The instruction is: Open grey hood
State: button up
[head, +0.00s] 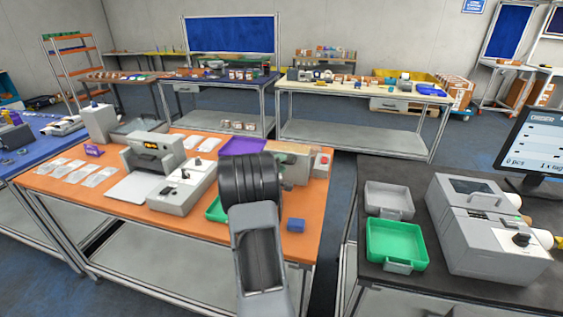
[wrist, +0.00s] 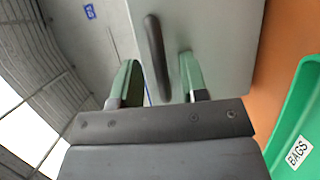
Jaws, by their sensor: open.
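In the wrist view, the grey hood (wrist: 212,45) shows as a flat grey panel with a dark bar handle (wrist: 157,60). My gripper (wrist: 157,70) is open, with one green finger on each side of the handle in the picture. Neither finger is seen closed on it, and I cannot tell how deep the handle sits between them. In the head view, my gripper is hidden behind my dark wrist, over the right part of the orange table (head: 95,205). A light box-shaped machine (head: 300,165) shows partly behind the wrist; I cannot tell whether the hood belongs to it.
A green bin labelled BAGS (wrist: 300,125) is close on the right in the wrist view. A small blue box (head: 296,225) lies near the table's front edge. A grey machine (head: 180,185) stands left of my arm. A dark table on the right holds a green tray (head: 397,243).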

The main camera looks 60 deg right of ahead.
jog(key=shift+d+f, duration=0.1)
jog(key=shift+d, duration=0.25)
grip_shut()
dwell(0.4)
